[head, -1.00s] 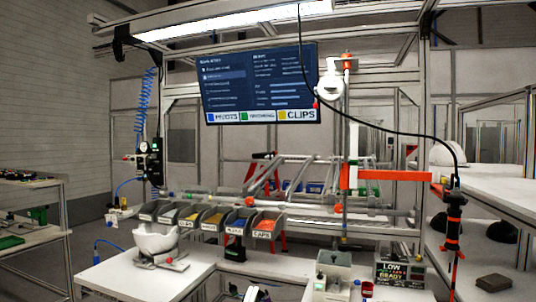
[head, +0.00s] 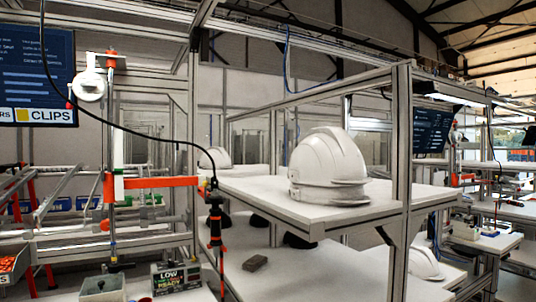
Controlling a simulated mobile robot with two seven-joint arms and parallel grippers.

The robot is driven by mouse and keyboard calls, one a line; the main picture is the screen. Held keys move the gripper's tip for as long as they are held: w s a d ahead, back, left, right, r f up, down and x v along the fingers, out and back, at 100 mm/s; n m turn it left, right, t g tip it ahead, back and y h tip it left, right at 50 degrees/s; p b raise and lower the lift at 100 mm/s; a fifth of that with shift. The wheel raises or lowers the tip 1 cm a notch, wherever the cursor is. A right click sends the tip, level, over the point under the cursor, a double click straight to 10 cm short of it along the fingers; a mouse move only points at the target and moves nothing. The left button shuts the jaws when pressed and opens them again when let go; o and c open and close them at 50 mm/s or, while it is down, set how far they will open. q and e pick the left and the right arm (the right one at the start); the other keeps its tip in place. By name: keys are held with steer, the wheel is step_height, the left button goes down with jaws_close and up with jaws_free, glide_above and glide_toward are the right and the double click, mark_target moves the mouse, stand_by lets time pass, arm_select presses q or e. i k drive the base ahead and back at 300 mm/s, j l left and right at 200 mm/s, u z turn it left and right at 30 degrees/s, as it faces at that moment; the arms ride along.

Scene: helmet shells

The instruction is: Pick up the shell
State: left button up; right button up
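White helmet shells (head: 330,168) sit stacked, one nested over another, on the upper shelf of a rack right of the middle in the head view. Another white shell (head: 215,158) shows farther left at the back, partly hidden behind a hanging tool. A further white shell (head: 424,263) lies lower down at the right, partly hidden by the rack's post. Neither of my grippers shows in the head view.
The rack's white upper shelf (head: 250,187) has free room left of the stack. A metal post (head: 401,170) stands right of it. A hanging orange-and-black tool (head: 215,235) and cable are left. A dark block (head: 255,263) lies on the lower shelf.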

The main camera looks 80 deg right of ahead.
mark_target(327, 156)
steer(key=z, duration=1.45)
